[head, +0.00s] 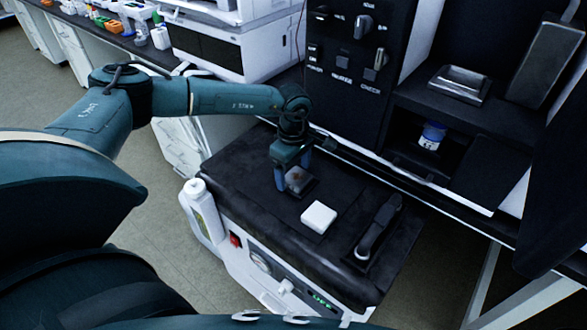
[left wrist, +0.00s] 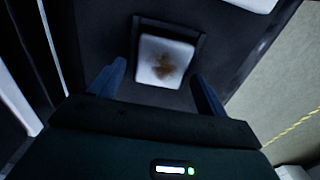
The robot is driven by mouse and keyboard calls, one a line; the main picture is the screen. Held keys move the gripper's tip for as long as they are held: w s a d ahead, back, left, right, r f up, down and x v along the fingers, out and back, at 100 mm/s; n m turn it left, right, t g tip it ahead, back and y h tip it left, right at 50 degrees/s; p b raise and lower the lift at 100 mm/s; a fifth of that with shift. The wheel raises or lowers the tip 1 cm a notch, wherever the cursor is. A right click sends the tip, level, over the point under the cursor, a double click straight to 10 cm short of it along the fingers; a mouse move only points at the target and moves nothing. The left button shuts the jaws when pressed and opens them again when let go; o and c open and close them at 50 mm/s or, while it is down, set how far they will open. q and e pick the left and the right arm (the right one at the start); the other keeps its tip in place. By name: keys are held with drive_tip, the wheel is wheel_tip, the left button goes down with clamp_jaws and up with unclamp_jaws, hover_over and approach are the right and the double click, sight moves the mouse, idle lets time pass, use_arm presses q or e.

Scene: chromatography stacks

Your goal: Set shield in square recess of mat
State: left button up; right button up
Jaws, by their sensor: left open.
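A pale square piece with a brown stain (left wrist: 163,62) sits inside a dark square frame on the black mat (head: 243,165). In the head view the stained piece (head: 299,183) shows darker, just under my left gripper (head: 294,176). That gripper is open and points down, with its two fingers (left wrist: 158,72) apart on either side of the piece. A clean white square block (head: 318,217) lies on the mat to the right and nearer. I cannot tell which of the two pieces is the shield. My right gripper is not in view.
A black handled tool (head: 378,232) lies at the right of the cart top. A white bottle (head: 204,211) hangs on the cart's left side. A dark instrument stack (head: 345,75) with a blue-and-white jar (head: 431,136) stands behind. The mat's left part is clear.

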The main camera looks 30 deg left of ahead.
sight(294, 174)
use_arm(q)
drive_tip(key=shift+r, duration=0.3)
wheel_tip(294, 174, up, 12)
drive_tip(key=shift+p, duration=0.4)
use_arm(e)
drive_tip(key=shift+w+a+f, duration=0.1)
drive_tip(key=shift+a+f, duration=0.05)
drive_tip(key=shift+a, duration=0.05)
